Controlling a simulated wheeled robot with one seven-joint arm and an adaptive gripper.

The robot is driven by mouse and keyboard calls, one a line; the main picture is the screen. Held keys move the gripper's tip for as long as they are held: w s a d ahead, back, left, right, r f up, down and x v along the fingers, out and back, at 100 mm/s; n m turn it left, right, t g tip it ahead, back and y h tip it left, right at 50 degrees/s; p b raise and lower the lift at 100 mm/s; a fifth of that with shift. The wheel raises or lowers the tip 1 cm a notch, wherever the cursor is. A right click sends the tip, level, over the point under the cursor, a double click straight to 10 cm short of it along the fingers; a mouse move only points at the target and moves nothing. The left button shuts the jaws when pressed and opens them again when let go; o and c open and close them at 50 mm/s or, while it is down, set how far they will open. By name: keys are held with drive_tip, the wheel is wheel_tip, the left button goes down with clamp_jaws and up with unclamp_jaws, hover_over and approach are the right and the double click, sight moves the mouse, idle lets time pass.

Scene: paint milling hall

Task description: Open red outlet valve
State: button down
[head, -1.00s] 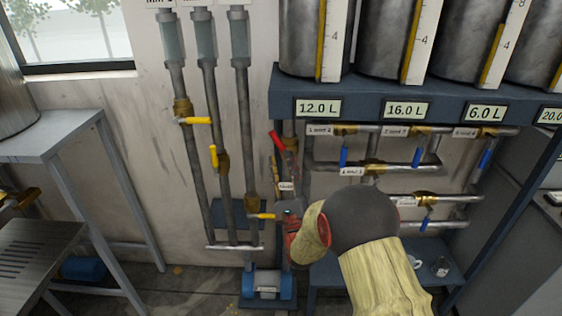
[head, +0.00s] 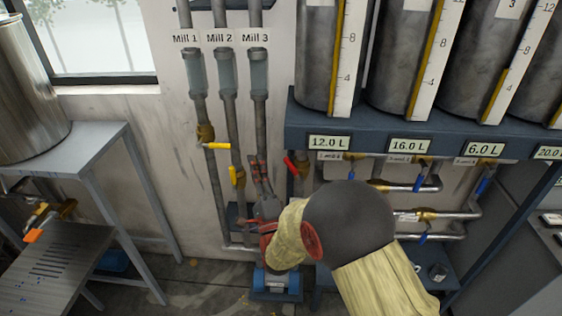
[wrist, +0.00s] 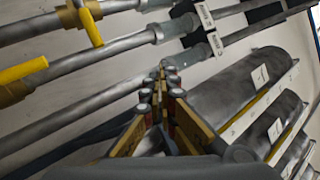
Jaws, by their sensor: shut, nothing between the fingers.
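The red valve handle (head: 290,166) slants up to the left on a vertical pipe just left of the tank rack, in the head view. My gripper (head: 257,166) points upward in front of the Mill 3 pipe, left of the red handle and apart from it in the picture. Its fingers are shut and empty. In the wrist view, the fingertips (wrist: 161,70) are together, and I cannot make out the red handle there. The lower end of the Mill 3 pipe is hidden behind my gripper.
Yellow handles sit on the Mill 1 pipe (head: 217,146) and Mill 2 pipe (head: 237,177). Blue-handled valves (head: 419,183) line the pipes under the rack (head: 400,135). A blue pump (head: 277,284) stands below. A grey table (head: 80,150) and an orange handle (head: 33,236) are left.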

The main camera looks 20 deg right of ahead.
sight(294, 171)
drive_tip(key=s+d+f+m+g+h+p, duration=0.15)
drive_tip(key=f+m+g+p, duration=0.35)
drive_tip(key=m, duration=1)
drive_tip(key=s+d+f+m+g+h, duration=0.1)
drive_tip(key=d+f+m+g+h, duration=0.35)
drive_tip(key=m, duration=1.15)
drive_tip(key=w+d+t+y, duration=0.2)
drive_tip(key=w+d, duration=0.1)
drive_tip(key=w, duration=0.4)
drive_tip(key=shift+w+f+n, duration=0.2)
drive_tip(key=shift+w+n, duration=0.1)
drive_tip(key=shift+w, duration=0.1)
